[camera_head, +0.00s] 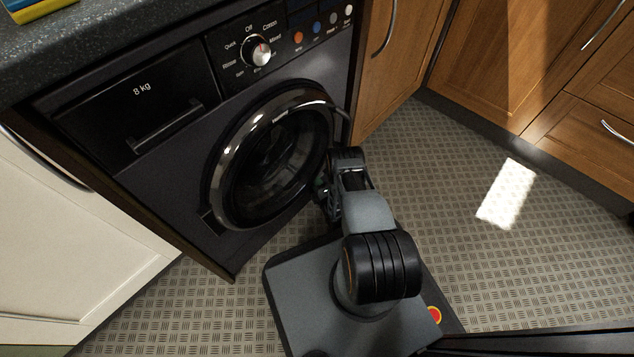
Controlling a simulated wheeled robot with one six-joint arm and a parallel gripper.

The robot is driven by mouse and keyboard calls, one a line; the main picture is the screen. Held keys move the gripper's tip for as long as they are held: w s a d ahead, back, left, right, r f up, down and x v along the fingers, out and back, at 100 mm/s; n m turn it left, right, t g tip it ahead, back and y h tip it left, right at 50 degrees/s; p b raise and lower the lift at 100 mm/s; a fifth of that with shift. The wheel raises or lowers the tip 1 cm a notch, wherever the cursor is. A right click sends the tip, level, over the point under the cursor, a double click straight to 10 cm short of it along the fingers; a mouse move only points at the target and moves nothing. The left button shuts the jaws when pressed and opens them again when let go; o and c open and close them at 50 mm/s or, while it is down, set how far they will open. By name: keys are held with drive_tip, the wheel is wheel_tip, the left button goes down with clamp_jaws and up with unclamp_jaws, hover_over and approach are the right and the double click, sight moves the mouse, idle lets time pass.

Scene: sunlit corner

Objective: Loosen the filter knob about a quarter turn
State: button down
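The filter knob does not show in this view. The lower right front of the black washing machine (190,215) is partly hidden behind my arm. My arm rises from my base and bends down towards the machine's lower right front. A small part of its far end shows beside the door's lower right edge. I cannot make out the gripper's fingers, and whether they touch anything is hidden.
The machine's round door (272,155) with its chrome rim is shut. Its program dial (261,55) sits on the panel above. A white cabinet (70,240) stands left, wooden cabinets (500,50) right. The patterned floor (430,180) on the right is clear, with a sunlit patch.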

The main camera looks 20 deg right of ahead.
drive_tip(key=shift+f+n, duration=0.15)
drive_tip(key=shift+n, duration=0.25)
idle(0.4)
drive_tip(key=c, duration=1.2)
unclamp_jaws()
drive_tip(key=shift+o, duration=0.2)
